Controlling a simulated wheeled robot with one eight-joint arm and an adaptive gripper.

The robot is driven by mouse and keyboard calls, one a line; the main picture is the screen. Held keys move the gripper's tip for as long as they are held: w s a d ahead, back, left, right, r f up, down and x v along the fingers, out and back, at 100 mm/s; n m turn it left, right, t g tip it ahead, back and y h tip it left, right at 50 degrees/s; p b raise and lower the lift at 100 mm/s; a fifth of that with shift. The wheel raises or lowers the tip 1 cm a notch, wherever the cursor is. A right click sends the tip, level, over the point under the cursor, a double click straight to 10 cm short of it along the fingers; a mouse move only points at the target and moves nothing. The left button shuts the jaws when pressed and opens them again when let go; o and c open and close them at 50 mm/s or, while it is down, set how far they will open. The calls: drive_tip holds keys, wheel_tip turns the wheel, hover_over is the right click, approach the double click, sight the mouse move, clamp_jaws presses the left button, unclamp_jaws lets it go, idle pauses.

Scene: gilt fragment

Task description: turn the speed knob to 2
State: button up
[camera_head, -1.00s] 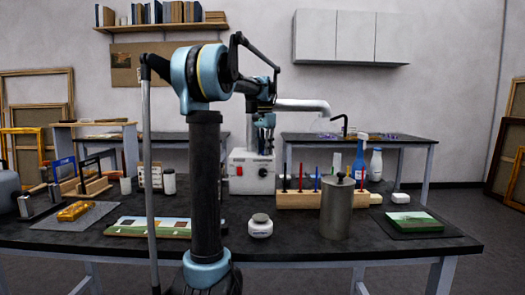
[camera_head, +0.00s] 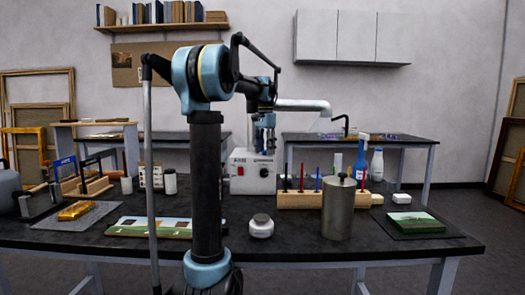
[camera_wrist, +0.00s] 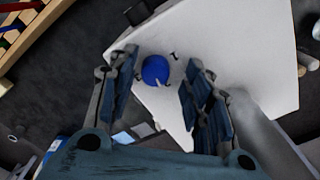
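The speed knob is the round blue knob (camera_wrist: 155,70) on a white surface in the wrist view, with small dark marks around it and a light mark on its lower right edge. The white control box (camera_head: 240,180) stands on the bench in the head view, with a red switch on its front. My gripper (camera_wrist: 160,98) is open, its two fingers left and right of the knob in the picture, with visible gaps. In the head view my gripper (camera_head: 264,143) hangs just above the box. The knob's setting is too small to read.
A wooden rack (camera_head: 300,199) with coloured tools stands right of the box, near a metal canister (camera_head: 338,210). A pale horizontal tube (camera_head: 303,105) extends right behind my gripper.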

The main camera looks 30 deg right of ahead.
wheel_tip(320, 180, up, 12)
idle(0.6)
drive_tip(key=shift+w, duration=0.1)
wheel_tip(320, 180, up, 5)
drive_tip(key=n, duration=0.3)
drive_tip(key=f, duration=1.7)
drive_tip(key=shift+s, duration=0.2)
drive_tip(key=c, duration=1.1)
